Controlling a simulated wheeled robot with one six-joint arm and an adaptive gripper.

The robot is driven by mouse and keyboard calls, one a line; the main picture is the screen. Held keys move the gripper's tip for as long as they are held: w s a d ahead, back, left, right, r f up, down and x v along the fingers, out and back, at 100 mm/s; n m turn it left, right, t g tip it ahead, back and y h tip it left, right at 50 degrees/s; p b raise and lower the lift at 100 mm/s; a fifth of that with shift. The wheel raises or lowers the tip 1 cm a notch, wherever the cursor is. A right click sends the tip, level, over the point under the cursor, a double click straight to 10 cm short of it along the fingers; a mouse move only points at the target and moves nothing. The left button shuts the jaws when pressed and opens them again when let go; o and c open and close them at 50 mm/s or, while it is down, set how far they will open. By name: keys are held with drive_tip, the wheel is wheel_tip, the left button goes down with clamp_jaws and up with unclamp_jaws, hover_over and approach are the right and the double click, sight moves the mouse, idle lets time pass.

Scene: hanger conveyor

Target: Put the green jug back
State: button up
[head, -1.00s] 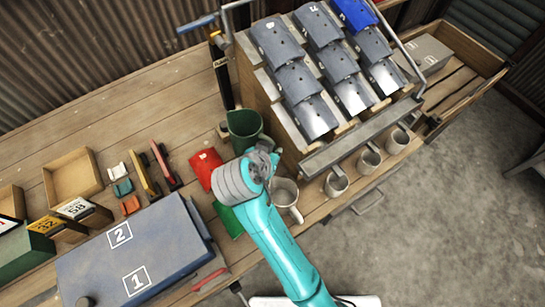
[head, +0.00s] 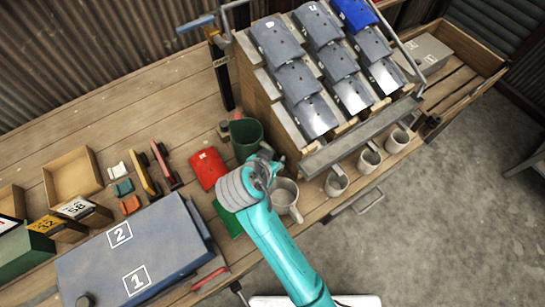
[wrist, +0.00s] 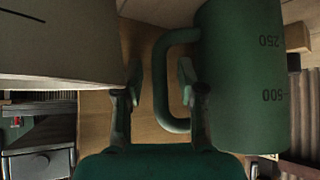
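The green jug (head: 247,139) stands upright at the bench's middle, left of the angled rack, its open top facing up. In the wrist view the jug (wrist: 240,85) is large at the right, with dark volume marks and its handle (wrist: 160,75) pointing left. My gripper (wrist: 160,85) is open. One finger is left of the handle bar and the other is inside the handle loop, with gaps on both sides. In the head view my gripper (head: 266,172) is just below the jug and partly hides its lower side. The jug's base is hidden.
A pale mug (head: 285,196) stands close right of my gripper, with more mugs (head: 369,159) along the rack's front. A red item (head: 208,168) lies left of the jug. A blue case (head: 135,250) lies at lower left. Bare bench (head: 165,105) lies behind.

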drive_tip(key=shift+r, duration=0.1)
drive_tip(key=shift+s+a+r, duration=0.15)
drive_tip(key=shift+s+r, duration=0.05)
drive_tip(key=shift+r, duration=0.05)
drive_tip(key=v, duration=1.1)
drive_tip(key=shift+s, duration=0.2)
drive_tip(key=shift+r, duration=0.1)
